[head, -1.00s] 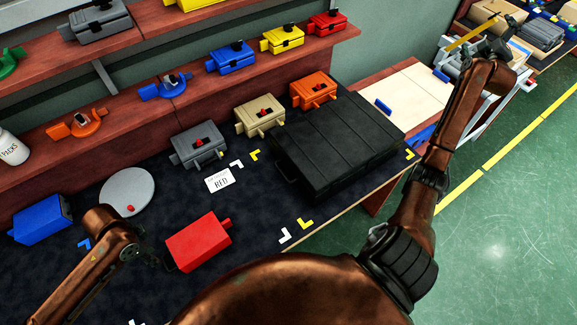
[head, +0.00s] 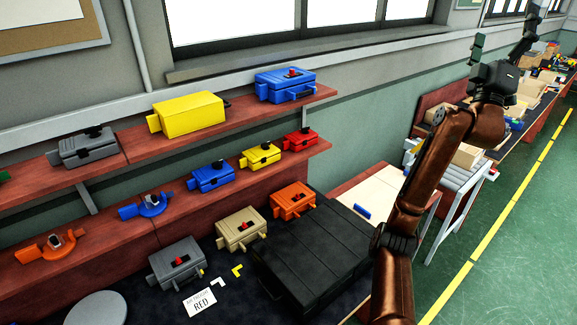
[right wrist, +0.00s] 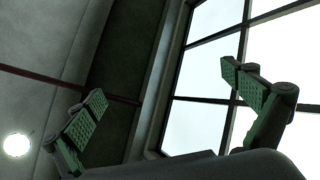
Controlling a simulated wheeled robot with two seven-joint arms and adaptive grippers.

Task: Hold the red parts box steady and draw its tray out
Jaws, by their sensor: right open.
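A small red box (head: 300,138) with a black knob on top sits at the right end of the lower shelf in the head view. The larger red box on the bench is outside the picture now. A card (head: 200,301) reading "RED" lies on the dark mat. My right gripper (head: 505,42) is raised at the upper right, far from the boxes, open and empty. In the right wrist view its green-padded fingers (right wrist: 165,88) stand wide apart, with only wall and window behind. My left gripper is not in view.
Grey (head: 176,264), tan (head: 240,230) and orange (head: 292,201) boxes stand at the back of the bench beside a big black case (head: 318,255). Several coloured boxes fill the two shelves. A grey disc (head: 97,308) lies at the lower left. Green floor is free at right.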

